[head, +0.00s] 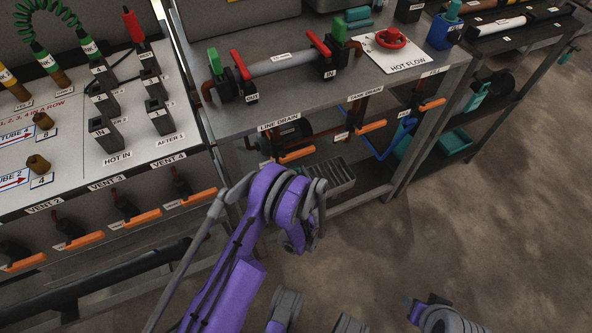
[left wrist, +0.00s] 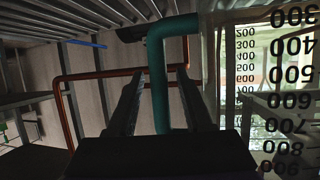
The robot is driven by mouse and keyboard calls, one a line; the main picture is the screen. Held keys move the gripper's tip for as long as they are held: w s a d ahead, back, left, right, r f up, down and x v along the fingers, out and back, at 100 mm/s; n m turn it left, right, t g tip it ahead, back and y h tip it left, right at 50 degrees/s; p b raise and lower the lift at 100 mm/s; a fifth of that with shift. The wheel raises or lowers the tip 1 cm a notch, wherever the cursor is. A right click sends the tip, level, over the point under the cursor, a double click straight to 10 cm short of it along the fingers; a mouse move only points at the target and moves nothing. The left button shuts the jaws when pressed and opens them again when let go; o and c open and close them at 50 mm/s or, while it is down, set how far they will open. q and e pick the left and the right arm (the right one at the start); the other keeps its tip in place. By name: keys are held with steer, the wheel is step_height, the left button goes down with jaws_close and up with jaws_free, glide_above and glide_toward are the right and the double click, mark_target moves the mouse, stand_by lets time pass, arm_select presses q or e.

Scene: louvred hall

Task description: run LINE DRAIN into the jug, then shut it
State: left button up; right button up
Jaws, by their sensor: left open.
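The LINE DRAIN label (head: 279,120) is on the bench's front edge in the head view. Below it is a valve with an orange lever (head: 297,155), lying sideways along the bench front. In the left wrist view, a clear jug (left wrist: 280,90) with black graduations fills the right side. Its numbers appear upside down in that view. Its teal handle (left wrist: 167,95) runs between the fingers of my left gripper (left wrist: 161,72), which is open. In the head view my purple left arm hides that gripper, and I cannot make out the jug. My right gripper is not visible.
A similar orange-levered drain (head: 371,126) is to the right, and several vent levers (head: 142,217) are to the left. A grey slatted crate (head: 330,180) is under the bench. A copper pipe (left wrist: 65,120) shows in the left wrist view. The floor (head: 480,200) at right is clear.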

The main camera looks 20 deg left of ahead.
arm_select(q)
steer(key=b+v, duration=0.1)
steer(key=v, duration=0.9)
steer(key=shift+s+d, duration=0.15)
steer(key=shift+d, duration=0.1)
steer(key=shift+r, duration=0.1)
